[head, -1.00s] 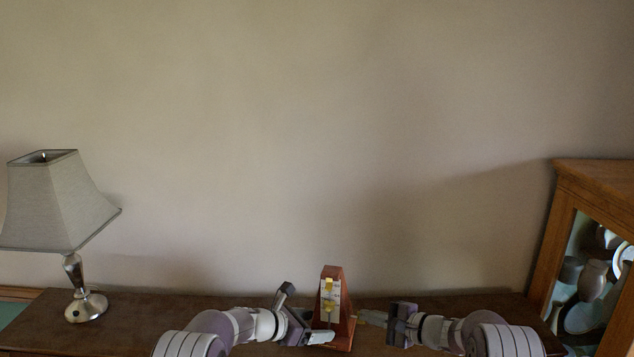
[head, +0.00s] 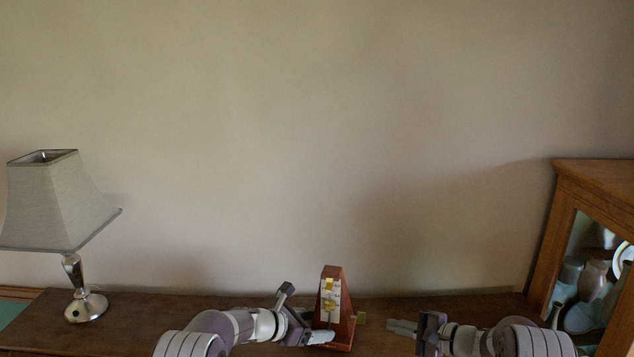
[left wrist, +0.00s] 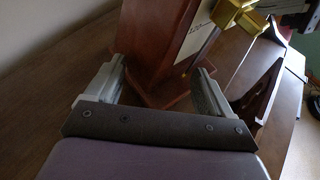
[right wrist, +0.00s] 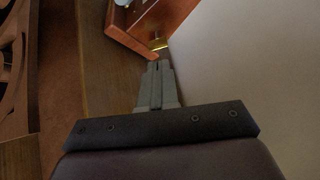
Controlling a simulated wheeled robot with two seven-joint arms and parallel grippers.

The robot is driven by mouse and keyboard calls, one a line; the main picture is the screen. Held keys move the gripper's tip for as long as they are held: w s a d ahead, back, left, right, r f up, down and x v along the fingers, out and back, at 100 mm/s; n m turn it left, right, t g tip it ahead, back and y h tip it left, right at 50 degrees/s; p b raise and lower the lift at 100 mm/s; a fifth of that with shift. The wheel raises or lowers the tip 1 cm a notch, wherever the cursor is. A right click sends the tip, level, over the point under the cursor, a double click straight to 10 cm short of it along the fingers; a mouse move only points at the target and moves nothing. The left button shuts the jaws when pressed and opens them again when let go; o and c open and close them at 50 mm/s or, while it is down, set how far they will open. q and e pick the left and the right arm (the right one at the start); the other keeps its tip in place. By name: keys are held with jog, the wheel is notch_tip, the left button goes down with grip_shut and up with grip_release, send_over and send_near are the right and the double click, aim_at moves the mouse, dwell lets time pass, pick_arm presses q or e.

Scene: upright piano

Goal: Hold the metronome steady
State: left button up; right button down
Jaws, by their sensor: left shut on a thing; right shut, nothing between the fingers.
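The metronome (head: 331,320) is a reddish-brown wooden pyramid with a pale scale and yellow metal parts on its front. It stands upright on the brown top. My left gripper (left wrist: 160,74) is shut on its lower body, one finger on each side, in the left wrist view. In the head view a yellow key (head: 361,318) sticks out from its right side. My right gripper (head: 390,327) is shut and empty, to the right of the key with a gap between them. The right wrist view shows its fingers together (right wrist: 157,72) and the metronome's side beyond.
A table lamp (head: 62,205) with a grey shade stands at the left of the brown top (head: 180,310). A wooden glass-fronted cabinet (head: 560,220) with vases inside stands at the right. A bare wall (head: 300,140) rises behind. The top is clear between lamp and left arm.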

aim_at(356, 317)
jog(key=shift+s+d+f, duration=0.1)
jog(key=shift+s+f, duration=0.4)
jog(key=shift+f, duration=0.25)
jog(key=a, duration=0.2)
jog(key=w+a, duration=0.1)
jog(key=a, duration=0.3)
jog(key=shift+w+a, duration=0.3)
jog(key=shift+a, duration=0.05)
jog(key=shift+w+d, duration=0.15)
jog(key=shift+w, duration=0.4)
jog(key=shift+w+r, duration=0.1)
jog(key=shift+r, duration=0.25)
dwell(0.3)
jog(key=shift+r, duration=0.15)
jog(key=shift+w+d+r, duration=0.1)
jog(key=shift+w+r, duration=0.3)
